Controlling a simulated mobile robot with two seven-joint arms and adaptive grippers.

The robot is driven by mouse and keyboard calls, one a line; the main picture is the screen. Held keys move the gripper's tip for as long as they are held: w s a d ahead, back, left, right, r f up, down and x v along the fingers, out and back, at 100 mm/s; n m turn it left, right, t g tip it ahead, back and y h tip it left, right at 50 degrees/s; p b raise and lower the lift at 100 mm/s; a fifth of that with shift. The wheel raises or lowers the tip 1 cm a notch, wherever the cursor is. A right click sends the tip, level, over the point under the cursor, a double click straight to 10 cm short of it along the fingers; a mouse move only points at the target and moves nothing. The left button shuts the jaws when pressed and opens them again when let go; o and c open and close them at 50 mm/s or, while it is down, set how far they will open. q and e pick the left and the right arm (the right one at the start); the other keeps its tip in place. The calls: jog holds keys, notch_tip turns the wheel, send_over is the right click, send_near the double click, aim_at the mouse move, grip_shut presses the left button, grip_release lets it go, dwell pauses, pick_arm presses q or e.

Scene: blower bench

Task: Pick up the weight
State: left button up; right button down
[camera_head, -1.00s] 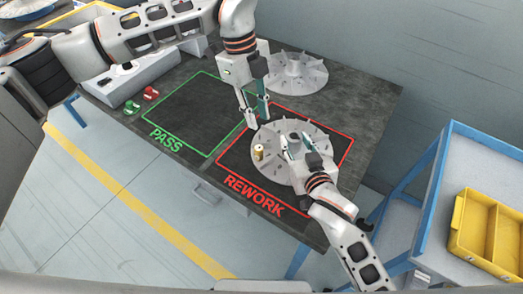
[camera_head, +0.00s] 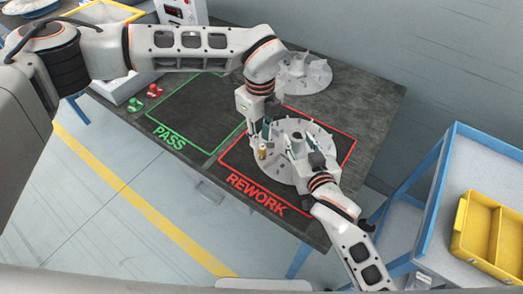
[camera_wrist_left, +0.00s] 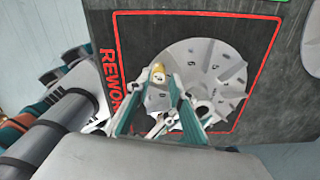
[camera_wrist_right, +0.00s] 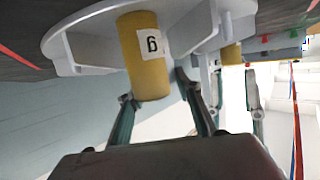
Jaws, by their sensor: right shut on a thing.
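The weight (camera_head: 262,152), a small brass-coloured cylinder, stands upright on the left part of the finned impeller (camera_head: 282,176) in the REWORK zone. It also shows in the left wrist view (camera_wrist_left: 157,70). My left gripper (camera_head: 260,132) is open just above and behind the weight; its fingers point down toward it.
A second impeller (camera_head: 303,74) lies at the back of the bench. The green PASS zone (camera_head: 190,112) is empty. Green and red buttons (camera_head: 153,90) sit at the left. A blue-framed cart (camera_head: 437,235) with a yellow bin (camera_head: 490,235) stands at the right.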

aim_at(261, 146)
pick_arm(q)
notch_tip(261, 146, down, 5)
jog(key=shift+s+f, duration=0.1)
jog(key=shift+s, duration=0.05)
pick_arm(e)
jog(key=shift+d+f, duration=0.2)
jog(key=shift+f, duration=0.15)
pick_arm(q)
jog(key=c, duration=0.3)
